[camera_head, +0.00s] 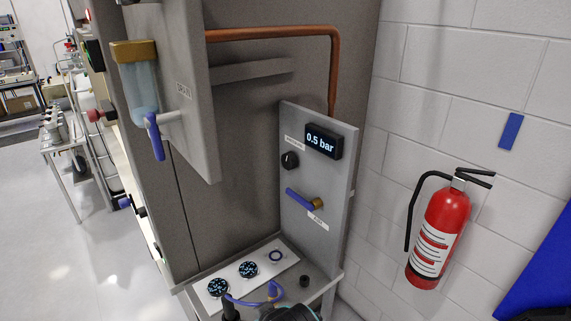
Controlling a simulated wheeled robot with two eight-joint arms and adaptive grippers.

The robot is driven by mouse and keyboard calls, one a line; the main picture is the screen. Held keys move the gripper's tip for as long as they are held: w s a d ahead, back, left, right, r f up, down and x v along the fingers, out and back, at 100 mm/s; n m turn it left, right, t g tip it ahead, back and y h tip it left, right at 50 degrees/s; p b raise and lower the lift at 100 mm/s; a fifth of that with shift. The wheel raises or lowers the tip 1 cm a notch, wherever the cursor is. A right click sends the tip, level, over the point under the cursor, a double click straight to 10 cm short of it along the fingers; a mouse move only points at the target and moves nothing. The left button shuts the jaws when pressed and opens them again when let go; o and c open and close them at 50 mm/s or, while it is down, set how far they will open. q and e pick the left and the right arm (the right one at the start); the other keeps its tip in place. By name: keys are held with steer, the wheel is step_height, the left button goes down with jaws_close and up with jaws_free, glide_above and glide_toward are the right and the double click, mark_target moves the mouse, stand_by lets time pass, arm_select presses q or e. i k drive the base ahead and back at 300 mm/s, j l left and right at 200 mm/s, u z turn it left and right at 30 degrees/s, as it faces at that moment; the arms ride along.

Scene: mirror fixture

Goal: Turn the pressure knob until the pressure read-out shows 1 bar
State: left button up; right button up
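The pressure read-out (323,142) is a black display near the top of the upright grey panel (326,232), and it shows 0.5 bar. The pressure knob (290,160) is a small round black knob with a light mark, to the left of and a little below the read-out. A small white label (294,142), too small to read surely, sits just above the knob. Nothing touches the knob.
A blue-handled brass valve (304,199) sits below the knob. A white plate (217,298) with round dials lies at the panel's foot. A grey cabinet side with a blue lever (154,137) projects at upper left. A red fire extinguisher (440,233) hangs right.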

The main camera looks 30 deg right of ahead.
mark_target(289, 159)
steer(key=z, duration=1.4)
